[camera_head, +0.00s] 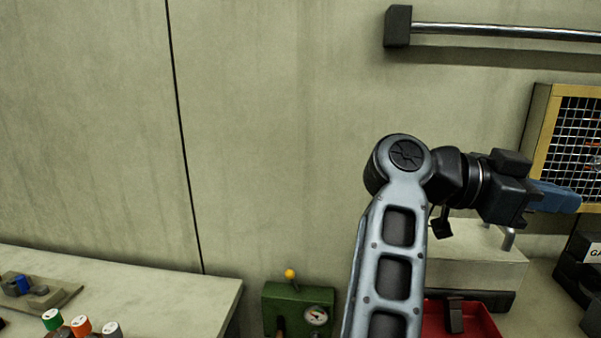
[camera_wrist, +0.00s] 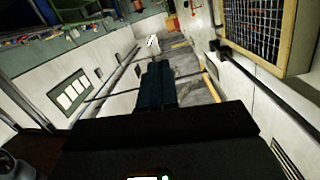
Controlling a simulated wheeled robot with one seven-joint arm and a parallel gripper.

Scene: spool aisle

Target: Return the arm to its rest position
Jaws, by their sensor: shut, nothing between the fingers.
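My arm rises from the bottom of the head view, bends at an elbow, and its end points to the right. My gripper (camera_head: 575,199) has blue fingers that lie together, shut and empty. It is up in front of the wall, just below and left of a yellow-framed mesh box. In the wrist view the dark blue fingers (camera_wrist: 156,66) show closed side by side, with nothing between them. They touch nothing that I can see.
The yellow-framed mesh box (camera_head: 541,125) is close to my gripper. A metal rail (camera_head: 500,30) runs along the wall above. Below are a red tray (camera_head: 478,320), a green box with a gauge (camera_head: 298,300) and a left counter (camera_head: 170,295) with colored-cap items. The wall at left is clear.

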